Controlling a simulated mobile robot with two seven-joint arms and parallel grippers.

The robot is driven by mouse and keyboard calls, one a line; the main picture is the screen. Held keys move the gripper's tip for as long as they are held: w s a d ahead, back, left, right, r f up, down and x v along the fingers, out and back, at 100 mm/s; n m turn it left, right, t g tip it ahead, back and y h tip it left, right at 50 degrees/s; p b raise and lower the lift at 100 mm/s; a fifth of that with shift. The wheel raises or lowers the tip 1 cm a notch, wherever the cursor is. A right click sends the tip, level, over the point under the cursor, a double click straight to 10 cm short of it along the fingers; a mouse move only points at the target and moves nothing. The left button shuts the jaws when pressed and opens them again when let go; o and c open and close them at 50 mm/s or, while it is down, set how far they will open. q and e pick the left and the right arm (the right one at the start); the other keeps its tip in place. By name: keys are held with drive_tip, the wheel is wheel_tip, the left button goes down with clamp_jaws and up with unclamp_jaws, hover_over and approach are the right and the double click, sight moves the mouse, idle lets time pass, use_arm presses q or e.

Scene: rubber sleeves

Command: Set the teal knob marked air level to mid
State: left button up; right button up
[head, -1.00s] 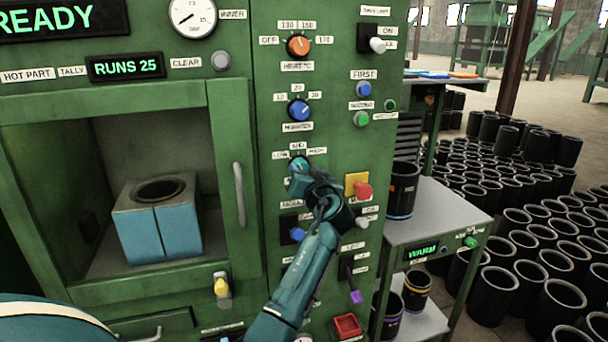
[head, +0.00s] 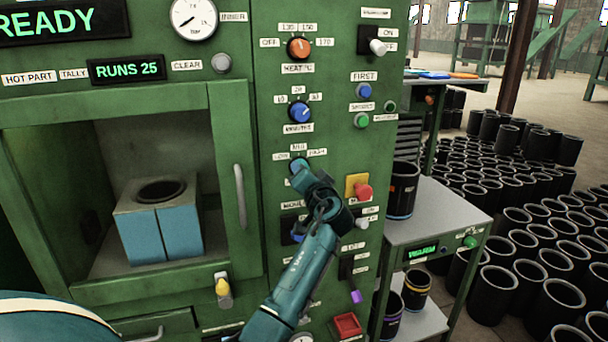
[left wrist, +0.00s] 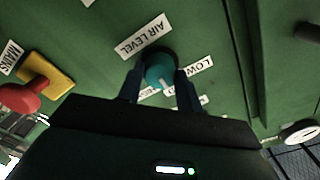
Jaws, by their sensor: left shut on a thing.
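The teal air level knob (head: 299,164) is on the green panel, below the blue knob, with low, mid and high labels around its upper side. My left gripper (head: 301,174) is at this knob and partly covers it. In the left wrist view the knob (left wrist: 159,72) sits between the two fingers of my left gripper (left wrist: 160,84), which is shut on it. The AIR LEVEL label (left wrist: 143,36) and the LOW label (left wrist: 199,67) show there. The knob's pale pointer points down in that picture; the labels below are partly hidden, so its exact setting is unclear. My right gripper is out of view.
A red mains knob on a yellow plate (head: 352,178) is just right of my gripper. The orange heat knob (head: 299,47) and blue minutes knob (head: 299,112) are above. A door handle (head: 240,195) is left. A grey side table (head: 440,208) stands right.

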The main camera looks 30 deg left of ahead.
use_arm(q)
drive_tip(key=shift+f, duration=0.1)
drive_tip(key=o, duration=1)
drive_tip(key=b+v, duration=0.3)
drive_tip(key=v, duration=1)
drive_tip(key=shift+s+d, duration=0.1)
drive_tip(key=shift+s, duration=0.05)
